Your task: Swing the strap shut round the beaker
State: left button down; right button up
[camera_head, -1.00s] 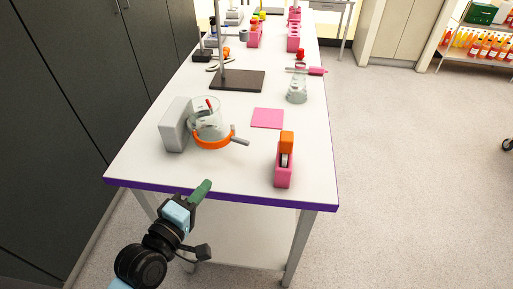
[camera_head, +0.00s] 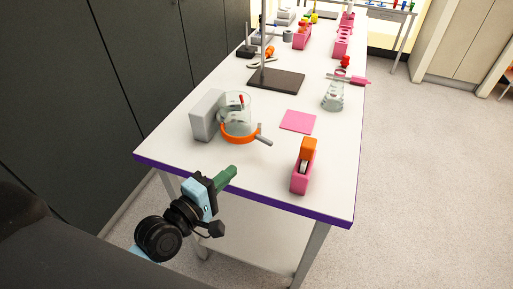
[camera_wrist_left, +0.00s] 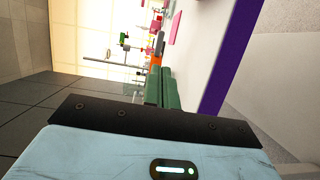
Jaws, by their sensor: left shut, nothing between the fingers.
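The clear glass beaker (camera_head: 236,108) stands near the front left of the bench, beside a grey block (camera_head: 206,116). The orange strap (camera_head: 238,138) runs low round the near side of the beaker. A grey handle (camera_head: 265,141) sticks out from it to the right. I cannot tell whether the strap's end is fastened. My left gripper (camera_head: 228,176) has green fingers, shut and empty, near the bench's front edge, short of the beaker and apart from the strap. The shut fingers also show in the left wrist view (camera_wrist_left: 161,86). My right gripper is not in view.
The white bench (camera_head: 190,158) has a purple front edge. A pink holder with an orange top (camera_head: 301,172) stands right of the strap, and a pink mat (camera_head: 298,121) lies behind it. A stand with a dark base (camera_head: 277,80) and a flask (camera_head: 334,97) stand farther back.

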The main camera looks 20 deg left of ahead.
pick_arm(q)
jog(key=p+x, duration=0.1)
jog(key=x, duration=1)
jog(key=shift+w, duration=0.1)
jog(key=shift+w+f, duration=0.1)
jog(key=shift+w, duration=0.05)
